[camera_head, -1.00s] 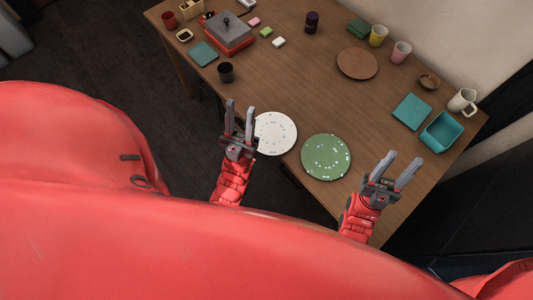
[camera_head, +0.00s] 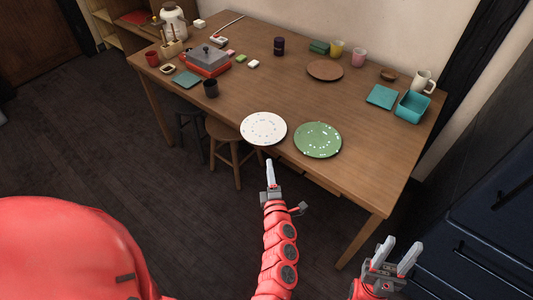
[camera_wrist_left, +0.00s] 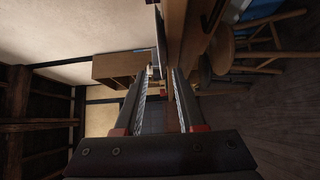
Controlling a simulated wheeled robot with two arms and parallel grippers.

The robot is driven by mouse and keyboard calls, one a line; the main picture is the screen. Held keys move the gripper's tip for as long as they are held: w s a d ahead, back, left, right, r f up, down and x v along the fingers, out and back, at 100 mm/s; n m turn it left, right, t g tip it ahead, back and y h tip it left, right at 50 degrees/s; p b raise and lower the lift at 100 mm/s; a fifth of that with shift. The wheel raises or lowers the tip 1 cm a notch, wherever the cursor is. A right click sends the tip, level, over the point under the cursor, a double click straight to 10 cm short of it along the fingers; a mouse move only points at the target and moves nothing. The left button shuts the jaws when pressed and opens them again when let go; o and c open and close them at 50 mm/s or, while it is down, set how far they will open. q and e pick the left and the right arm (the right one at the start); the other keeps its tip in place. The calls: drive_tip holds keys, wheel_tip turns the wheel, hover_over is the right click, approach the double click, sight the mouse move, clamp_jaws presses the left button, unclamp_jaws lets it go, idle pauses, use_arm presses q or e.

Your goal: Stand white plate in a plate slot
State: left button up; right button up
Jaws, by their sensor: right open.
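The white plate (camera_head: 263,129), speckled with small marks, lies flat at the near edge of the table, left of a green plate (camera_head: 318,140). My left gripper (camera_head: 269,166) is just below the white plate in the head view, seen edge-on, off the table's near side. In the left wrist view its two fingers (camera_wrist_left: 159,84) stand apart, with nothing clearly held between them. A thin pale edge beyond the fingertips may be the plate. My right gripper (camera_head: 399,252) is open and empty, at the lower right, clear of the table. I cannot make out a plate slot.
Stools (camera_head: 224,131) stand under the near edge. The table's middle is clear.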

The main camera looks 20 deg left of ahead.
sight(266, 142)
use_arm(q)
drive_tip(key=x, duration=0.9)
drive_tip(key=shift+w+a, duration=0.15)
drive_tip(key=shift+w, duration=0.15)
clamp_jaws()
drive_tip(key=shift+r, duration=0.2)
idle(1.0)
wheel_tip(266, 142, up, 3)
drive_tip(key=shift+f+p, duration=0.2)
drive_tip(key=shift+p, duration=0.55)
drive_tip(key=shift+f, duration=0.15)
